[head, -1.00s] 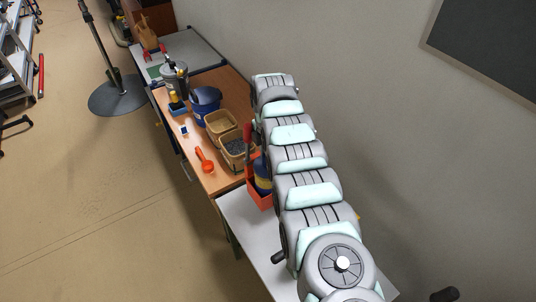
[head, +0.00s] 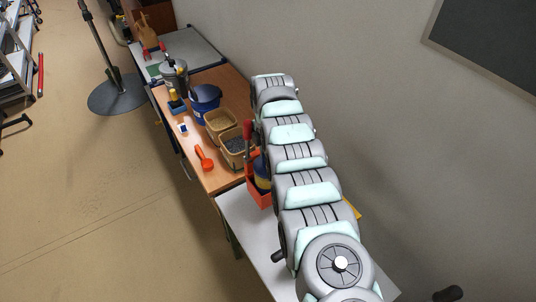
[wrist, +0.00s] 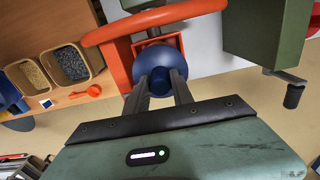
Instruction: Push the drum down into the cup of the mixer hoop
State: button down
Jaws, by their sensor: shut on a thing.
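The drum (wrist: 158,54) is blue and rounded, seen end-on in the wrist view between my fingers. My gripper (wrist: 160,82) is shut on it. The orange mixer hoop (wrist: 150,20) surrounds the drum's far side, with a curved bar and a boxy orange frame. The drum lies at or inside this frame; I cannot tell how deep it sits in the cup, as its lower part is hidden. My gripper is hidden there.
A green box-shaped body (wrist: 265,30) with a dark crank stands right of the hoop in the wrist view. Two tan bins (head: 234,148) of granules, an orange scoop (head: 204,158) and a blue tub (head: 205,103) stand on the wooden table. A wall runs along the right.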

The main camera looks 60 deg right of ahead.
aim_at(265, 162)
jog(key=shift+w+a+f+b, duration=0.1)
jog(key=shift+a+f+b, duration=0.05)
jog(key=shift+f+b, duration=0.6)
jog(key=shift+w+a+f+b, duration=0.15)
jog(key=shift+f+b, duration=0.35)
jog(key=shift+f, duration=0.4)
jog(key=c, duration=1)
grip_release()
jog(key=shift+r, duration=0.1)
notch_tip(265, 162, up, 10)
jog(key=shift+w+r, duration=0.1)
jog(key=shift+r, duration=0.1)
jog(key=shift+s+d+r, duration=0.15)
jog(key=shift+s+r, duration=0.1)
